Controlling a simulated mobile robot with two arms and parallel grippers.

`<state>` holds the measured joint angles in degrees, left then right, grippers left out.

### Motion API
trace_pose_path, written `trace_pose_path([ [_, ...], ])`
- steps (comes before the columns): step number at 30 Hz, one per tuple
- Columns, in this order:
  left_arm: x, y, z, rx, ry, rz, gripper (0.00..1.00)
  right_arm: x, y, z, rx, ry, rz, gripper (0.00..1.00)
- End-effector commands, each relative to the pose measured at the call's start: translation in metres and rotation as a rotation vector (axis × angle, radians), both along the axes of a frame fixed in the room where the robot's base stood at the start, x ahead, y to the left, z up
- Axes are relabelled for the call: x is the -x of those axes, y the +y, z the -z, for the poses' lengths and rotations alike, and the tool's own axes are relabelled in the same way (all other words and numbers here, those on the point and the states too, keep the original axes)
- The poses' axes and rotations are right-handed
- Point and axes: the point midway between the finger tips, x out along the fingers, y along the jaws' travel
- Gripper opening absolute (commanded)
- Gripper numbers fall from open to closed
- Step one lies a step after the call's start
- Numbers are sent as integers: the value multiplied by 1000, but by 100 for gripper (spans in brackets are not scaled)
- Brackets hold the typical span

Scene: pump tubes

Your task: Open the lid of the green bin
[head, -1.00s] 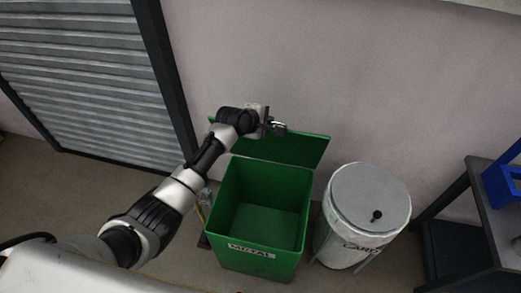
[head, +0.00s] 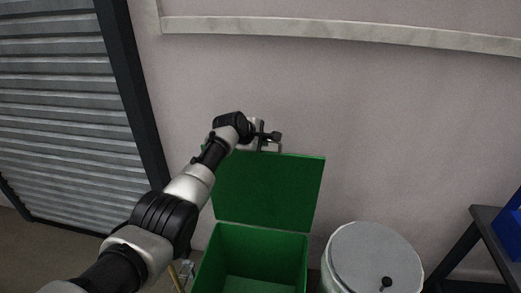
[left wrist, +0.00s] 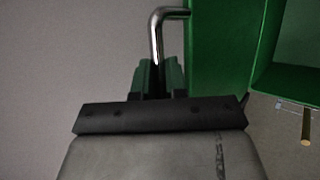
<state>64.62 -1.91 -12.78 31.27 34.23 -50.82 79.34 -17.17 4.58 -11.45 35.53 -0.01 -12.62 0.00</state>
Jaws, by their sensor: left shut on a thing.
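The green bin (head: 264,240) stands on the floor against the wall, with its inside showing and its lower part cut off by the frame. Its green lid (head: 268,190) is raised at the back and stands roughly upright over the rear rim. My left gripper (head: 268,141) is at the lid's top edge. In the left wrist view, the gripper (left wrist: 158,76) is shut on a bent metal handle (left wrist: 157,36) beside the lid (left wrist: 214,45). The bin's inside (left wrist: 293,62) shows at the right there. My right gripper is not in view.
A grey round bin (head: 374,262) with a dark knob stands just right of the green bin. A dark bench with a blue box (head: 510,232) is at the far right. A shutter door (head: 55,110) is at left. A pale rail (head: 340,30) crosses the wall above.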

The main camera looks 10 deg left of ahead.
Motion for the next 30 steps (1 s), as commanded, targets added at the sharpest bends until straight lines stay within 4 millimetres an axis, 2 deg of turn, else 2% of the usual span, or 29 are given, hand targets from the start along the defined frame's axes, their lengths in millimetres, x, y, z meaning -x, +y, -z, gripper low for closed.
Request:
trace_pose_path([
  [17, -4, 0, 1, -2, 1, 0, 0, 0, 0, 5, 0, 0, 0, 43],
  [18, -4, 0, 1, -2, 1, 0, 14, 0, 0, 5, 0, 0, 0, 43],
  [22, -4, 0, 1, -2, 1, 0, 34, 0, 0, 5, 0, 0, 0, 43],
  [23, -4, 0, 1, -2, 0, 0, 36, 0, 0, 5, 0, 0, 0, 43],
  [30, -4, 0, 0, -2, 0, 0, 36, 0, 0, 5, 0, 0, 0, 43],
])
